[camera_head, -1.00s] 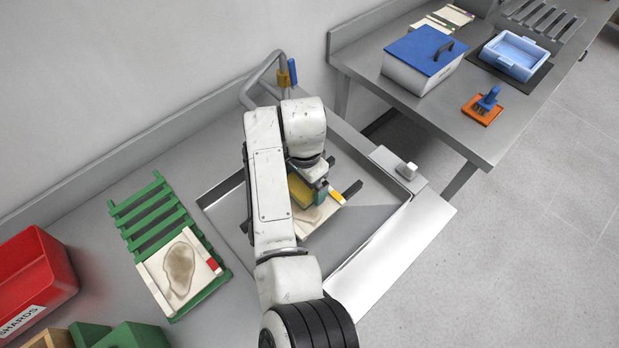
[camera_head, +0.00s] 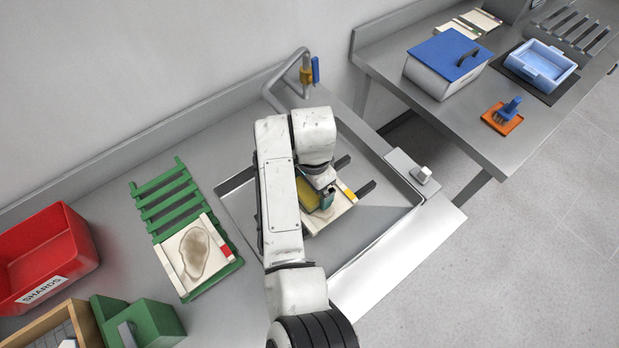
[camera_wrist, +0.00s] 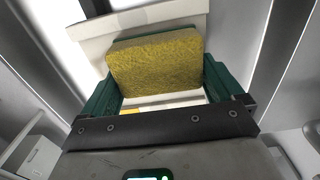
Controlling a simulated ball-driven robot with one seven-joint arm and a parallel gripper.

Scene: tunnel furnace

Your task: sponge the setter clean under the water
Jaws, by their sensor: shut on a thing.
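My gripper (camera_head: 325,194) is shut on a yellow-and-green sponge (camera_head: 306,196) over the sink. In the wrist view the sponge (camera_wrist: 155,64) sits between the green fingers, its yellow face toward the camera. A cream setter (camera_head: 340,208) with a yellow mark lies in the sink on dark bars, under the gripper; its stained part is largely hidden by my arm. The wrist view shows the setter (camera_wrist: 90,36) behind the sponge. Whether the sponge touches it is hard to tell. The tap (camera_head: 293,62), with a blue lever, stands at the back of the sink; no water stream is visible.
A second stained setter (camera_head: 168,262) with a red mark lies on a green rack (camera_head: 160,186) left of the sink. A red shards bin (camera_head: 70,235) stands further left. The right bench holds a blue-lidded box (camera_head: 430,75), a blue tray (camera_head: 562,62) and a brush on an orange plate (camera_head: 488,118).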

